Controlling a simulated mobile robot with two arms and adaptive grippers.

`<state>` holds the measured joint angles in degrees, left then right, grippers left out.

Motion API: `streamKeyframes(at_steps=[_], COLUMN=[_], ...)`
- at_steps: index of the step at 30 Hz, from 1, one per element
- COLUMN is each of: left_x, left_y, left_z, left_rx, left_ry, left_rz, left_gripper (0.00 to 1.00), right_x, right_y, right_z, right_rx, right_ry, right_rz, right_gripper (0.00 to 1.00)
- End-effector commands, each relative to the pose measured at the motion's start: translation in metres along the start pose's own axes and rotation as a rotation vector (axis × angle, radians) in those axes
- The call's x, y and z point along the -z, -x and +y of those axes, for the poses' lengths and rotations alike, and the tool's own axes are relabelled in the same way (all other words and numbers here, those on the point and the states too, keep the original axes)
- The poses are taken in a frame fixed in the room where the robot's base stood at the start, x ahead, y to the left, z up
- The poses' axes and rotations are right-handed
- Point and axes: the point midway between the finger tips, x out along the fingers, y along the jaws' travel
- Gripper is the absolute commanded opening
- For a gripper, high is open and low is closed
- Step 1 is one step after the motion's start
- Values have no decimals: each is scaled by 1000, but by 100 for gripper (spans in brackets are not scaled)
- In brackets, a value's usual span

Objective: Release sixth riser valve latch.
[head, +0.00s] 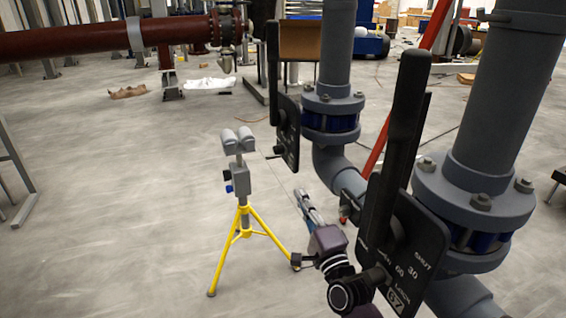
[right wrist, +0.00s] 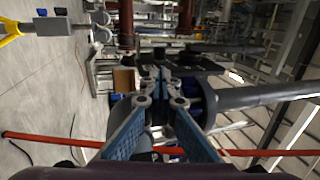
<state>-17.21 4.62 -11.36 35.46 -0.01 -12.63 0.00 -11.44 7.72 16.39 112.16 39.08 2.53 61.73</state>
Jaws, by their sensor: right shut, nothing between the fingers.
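Two grey riser pipes with black valves show in the head view. The near valve has a tall upright black lever (head: 403,125) and a black dial plate (head: 405,245) marked SHUT, 30, 60 and a latch label. The farther valve has a black lever (head: 273,85) and a smaller plate (head: 288,130). I cannot tell which is the sixth. My right gripper (head: 304,200) is shut and empty, left of the near valve and below the farther one. In the right wrist view its blue-padded fingers (right wrist: 160,82) meet in front of a dark lever (right wrist: 185,58). My left gripper is out of view.
A yellow tripod stand (head: 241,230) with grey rollers stands left of my right gripper. A red sloping bar (head: 385,145) passes behind the risers. A dark red pipe (head: 85,42) runs across the upper left. The floor at the left is mostly clear.

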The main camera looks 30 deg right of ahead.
Motion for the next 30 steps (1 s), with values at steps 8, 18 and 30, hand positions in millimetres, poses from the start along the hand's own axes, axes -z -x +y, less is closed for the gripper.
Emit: streamKeyframes(at_steps=[8, 18, 30], left_x=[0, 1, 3], left_y=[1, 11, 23], left_z=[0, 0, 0], left_rx=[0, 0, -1], left_ry=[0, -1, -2], left_rz=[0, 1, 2], left_gripper=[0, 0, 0], right_x=[0, 0, 0], right_y=[-2, -52, -125], right_z=[0, -2, 0], right_rx=[-2, 0, -2], right_ry=[3, 6, 7], right_rz=[-1, -1, -1], right_gripper=[0, 0, 0])
